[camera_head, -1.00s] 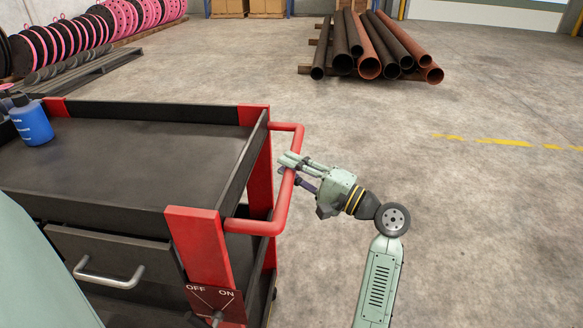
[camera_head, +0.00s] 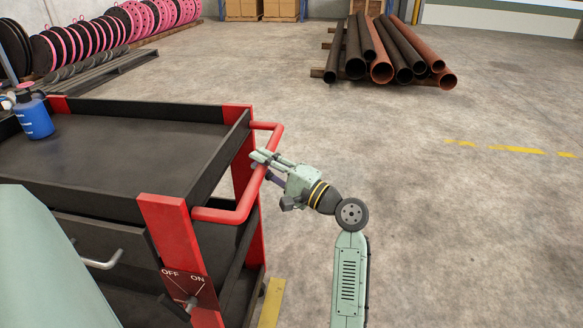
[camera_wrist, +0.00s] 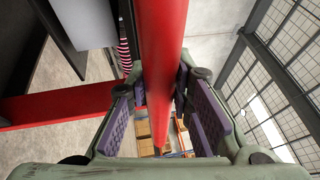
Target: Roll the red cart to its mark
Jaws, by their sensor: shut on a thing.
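The red and black cart (camera_head: 130,140) stands at the left of the head view, with its red handle (camera_head: 247,203) on its right end. My gripper (camera_head: 266,163) is shut on the far part of that handle. In the wrist view, the red handle bar (camera_wrist: 160,45) runs between the purple-padded fingers of my gripper (camera_wrist: 158,105). An OFF/ON plate with a lever (camera_head: 186,289) is on the cart's near red post. A yellow strip (camera_head: 271,302) lies on the floor just right of the cart's near end; I cannot tell if it is the mark.
A blue bottle (camera_head: 34,118) stands on the cart's top tray. A stack of pipes (camera_head: 385,55) lies on timbers at the back. Pink and black spools (camera_head: 110,35) line the back left beside a dark pallet (camera_head: 75,75). The floor on the right is open, with a dashed yellow line (camera_head: 515,149).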

